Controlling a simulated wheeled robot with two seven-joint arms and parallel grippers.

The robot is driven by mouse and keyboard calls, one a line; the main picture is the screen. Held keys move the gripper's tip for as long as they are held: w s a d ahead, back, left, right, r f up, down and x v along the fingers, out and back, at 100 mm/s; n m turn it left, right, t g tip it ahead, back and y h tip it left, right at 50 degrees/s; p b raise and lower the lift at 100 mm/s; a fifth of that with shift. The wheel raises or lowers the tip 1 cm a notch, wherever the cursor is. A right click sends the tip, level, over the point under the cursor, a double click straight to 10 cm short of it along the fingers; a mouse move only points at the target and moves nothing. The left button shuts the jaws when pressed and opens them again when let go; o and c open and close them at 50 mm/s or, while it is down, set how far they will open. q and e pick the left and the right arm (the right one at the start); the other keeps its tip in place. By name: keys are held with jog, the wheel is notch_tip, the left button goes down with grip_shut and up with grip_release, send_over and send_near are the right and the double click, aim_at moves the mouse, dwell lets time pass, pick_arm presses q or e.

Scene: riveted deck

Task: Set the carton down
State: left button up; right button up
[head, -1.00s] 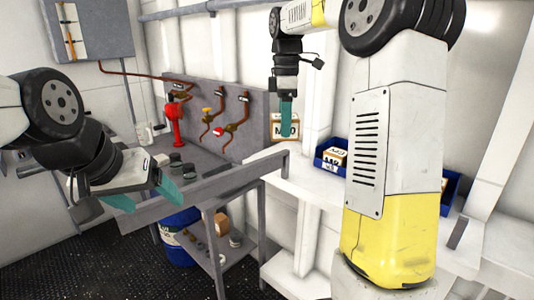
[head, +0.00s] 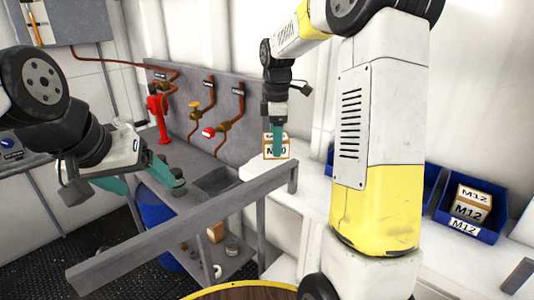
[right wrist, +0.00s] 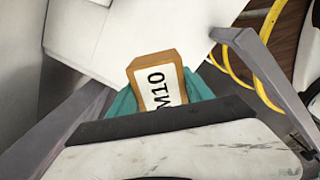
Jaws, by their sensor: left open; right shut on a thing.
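The carton (head: 270,152) is a small tan box with a white label reading M10. My right gripper (head: 277,140) points down and is shut on it. In the right wrist view the carton (right wrist: 157,82) sits between the teal fingers, its label facing the camera. My left gripper (head: 150,184) is open and empty, at the left, in front of the grey workbench.
A blue bin (head: 488,232) holding M12 boxes stands on the white bench at right; another blue bin (head: 431,188) is partly hidden behind my right arm. A grey rail (head: 180,232) crosses in front.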

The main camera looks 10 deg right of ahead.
jog(key=shift+f, duration=2.55)
jog(key=o, duration=1.7)
jog(key=shift+f, duration=0.1)
